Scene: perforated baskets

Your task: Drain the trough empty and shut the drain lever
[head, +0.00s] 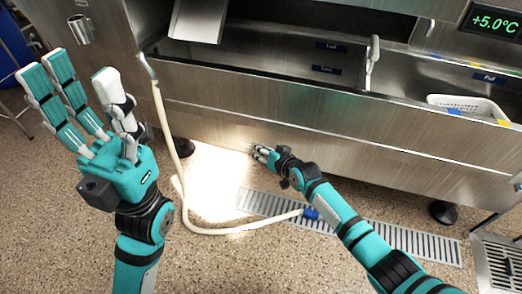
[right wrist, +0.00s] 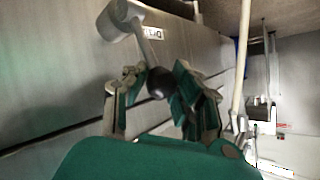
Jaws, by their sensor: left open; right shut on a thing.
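The steel trough (head: 300,100) runs across the head view, with blue "Full" and "Low" level labels on its inner wall. I cannot tell how much water it holds. My left gripper (head: 85,78) is open and empty, raised in front of the trough's left end. My right gripper (head: 262,154) is low at the trough's front face. In the right wrist view its fingers are closed around the black knob of the drain lever (right wrist: 147,52). The lever's rod runs from the knob to a grey cylindrical valve body (right wrist: 119,20), beside a small white label.
A cream hose (head: 164,125) hangs over the trough's left end and lies on the floor, its blue end (head: 310,214) at a floor drain grate (head: 400,238). A white perforated basket (head: 440,99) sits at the right. A display (head: 494,21) reads +5.0°C. Speckled floor is open at lower left.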

